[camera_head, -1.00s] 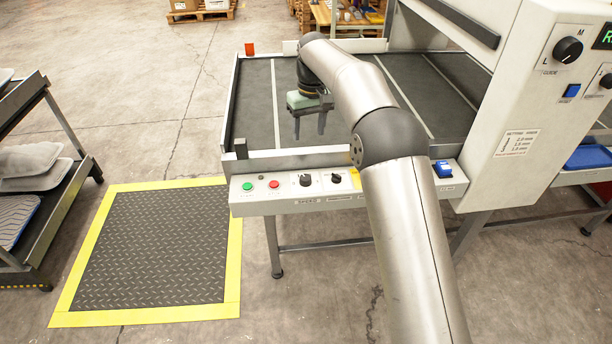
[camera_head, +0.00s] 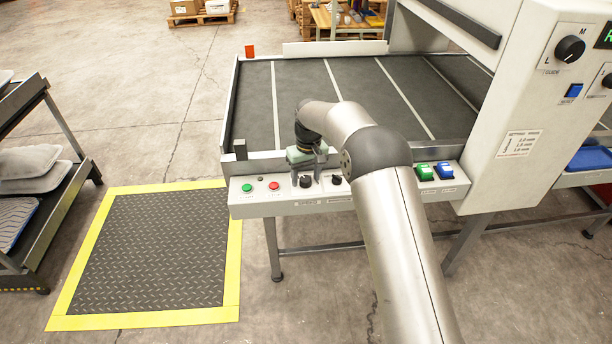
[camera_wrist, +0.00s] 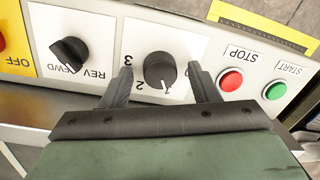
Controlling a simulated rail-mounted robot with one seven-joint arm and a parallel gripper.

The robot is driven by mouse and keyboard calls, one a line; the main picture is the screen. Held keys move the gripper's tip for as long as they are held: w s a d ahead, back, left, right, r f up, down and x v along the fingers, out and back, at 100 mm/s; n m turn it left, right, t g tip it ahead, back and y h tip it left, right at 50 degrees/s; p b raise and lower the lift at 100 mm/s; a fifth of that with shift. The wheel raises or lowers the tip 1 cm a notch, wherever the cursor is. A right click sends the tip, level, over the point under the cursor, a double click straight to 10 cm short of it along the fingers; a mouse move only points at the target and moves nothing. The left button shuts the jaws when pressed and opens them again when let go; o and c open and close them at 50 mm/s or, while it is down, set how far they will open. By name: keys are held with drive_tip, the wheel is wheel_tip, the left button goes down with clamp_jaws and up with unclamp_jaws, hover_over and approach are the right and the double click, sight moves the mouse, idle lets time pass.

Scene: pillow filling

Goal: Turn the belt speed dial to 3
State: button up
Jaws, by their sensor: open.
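The belt speed dial (camera_wrist: 159,70) is a round black knob on a white plate in the wrist view, between the REV/FWD knob and the red STOP button. The numerals 2 and 3 show on its left side, upside down. Its white pointer mark faces the lower edge of the picture, off the 3. My gripper (camera_wrist: 160,74) is open, with one finger on each side of the dial and a visible gap on both sides. In the head view my gripper (camera_head: 306,176) is low over the front control panel, at the dial (camera_head: 305,181).
The red STOP (camera_wrist: 230,80) and green START (camera_wrist: 275,90) buttons are right of the dial in the wrist view. The REV/FWD knob (camera_wrist: 70,52) is on the left. The conveyor belt (camera_head: 350,95) is empty. A yellow-edged floor mat (camera_head: 150,255) lies in front.

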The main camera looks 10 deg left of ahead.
drive_tip(key=c, duration=1)
drive_tip(key=shift+o, duration=0.2)
drive_tip(key=shift+m, duration=0.4)
drive_tip(key=m, duration=0.4)
drive_tip(key=shift+p, duration=0.35)
drive_tip(key=m, duration=0.5)
drive_tip(key=shift+t+p, duration=0.3)
drive_tip(key=m+p, duration=0.1)
drive_tip(key=m, duration=0.6)
drive_tip(key=shift+s+m, duration=0.1)
drive_tip(key=shift+m, duration=0.2)
drive_tip(key=m+p, duration=0.1)
drive_tip(key=m, duration=0.5)
drive_tip(key=shift+m, duration=0.3)
